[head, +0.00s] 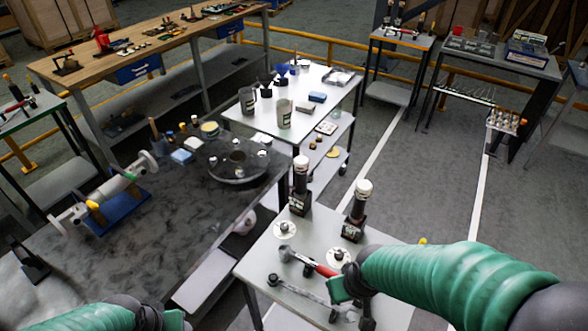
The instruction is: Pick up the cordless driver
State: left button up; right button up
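My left gripper (165,318) is at the bottom edge, partly cut off, over the dark bench.
The light bench (255,265) also holds a red-handled hammer (308,262), a wrench (305,292) and round white discs (285,229), close to my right gripper. The dark bench (150,265) at left holds a shaft assembly (108,190) and a round dark plate (232,160).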

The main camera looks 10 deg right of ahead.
aim_at(363, 189)
jog(key=i+j+z, duration=0.25)
jog(key=z, duration=0.25)
jog(key=i+j+z, duration=0.15)
jog(key=j+z, duration=0.3)
jog(key=j, duration=0.1)
